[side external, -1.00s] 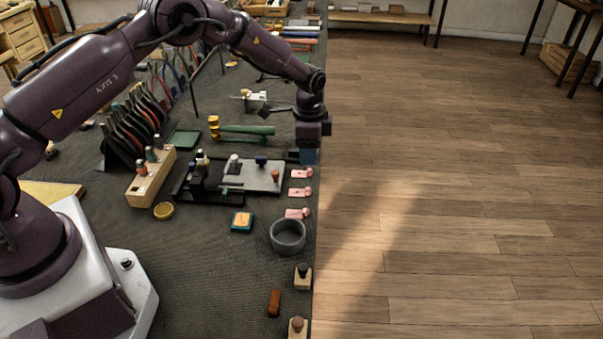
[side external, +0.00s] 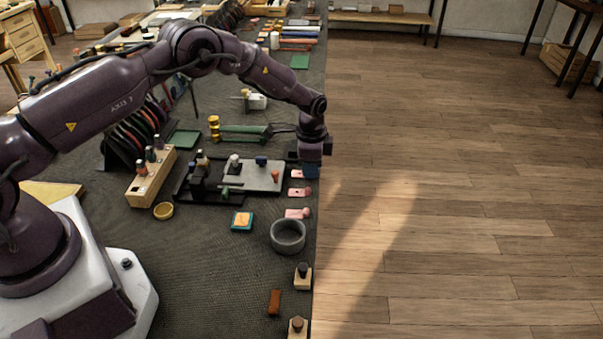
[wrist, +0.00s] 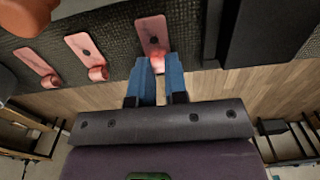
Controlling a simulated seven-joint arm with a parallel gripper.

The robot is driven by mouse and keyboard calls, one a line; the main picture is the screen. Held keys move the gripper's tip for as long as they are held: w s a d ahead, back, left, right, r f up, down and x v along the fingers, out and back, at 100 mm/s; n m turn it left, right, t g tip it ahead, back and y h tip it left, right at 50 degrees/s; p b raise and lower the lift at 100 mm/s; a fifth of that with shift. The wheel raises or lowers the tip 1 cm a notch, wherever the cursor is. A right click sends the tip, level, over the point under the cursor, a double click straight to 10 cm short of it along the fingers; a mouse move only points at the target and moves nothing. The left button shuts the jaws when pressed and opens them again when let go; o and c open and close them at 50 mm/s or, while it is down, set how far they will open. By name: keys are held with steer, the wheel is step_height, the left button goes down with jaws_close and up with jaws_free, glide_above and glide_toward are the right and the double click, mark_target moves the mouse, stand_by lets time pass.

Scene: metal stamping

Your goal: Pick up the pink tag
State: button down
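Three pink tags with curled ends lie in a row along the bench edge. In the wrist view they are the left tag (wrist: 36,66), the middle tag (wrist: 86,54) and the right tag (wrist: 152,32). The side view shows the far tag (side external: 296,174), the middle tag (side external: 299,192) and the near tag (side external: 297,213). My gripper (wrist: 157,64) has blue fingers with a narrow gap between them. Its tips are at the curled end of the right tag in the wrist view, the far one from the side (side external: 311,171). Contact cannot be told.
A grey plate with small tools (side external: 252,176) stands left of the far tag. A grey round bowl (side external: 288,236) sits near the near tag. A green-handled tool (side external: 242,131) lies behind. The bench edge drops to open wooden floor on the right.

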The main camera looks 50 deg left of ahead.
steer(key=shift+r, duration=0.1)
stand_by(0.3)
steer(key=shift+r, duration=0.25)
step_height(320, 180, up, 2)
steer(key=shift+r, duration=0.1)
steer(key=s+r, duration=1)
steer(key=s, duration=0.4)
steer(key=shift+d, duration=0.4)
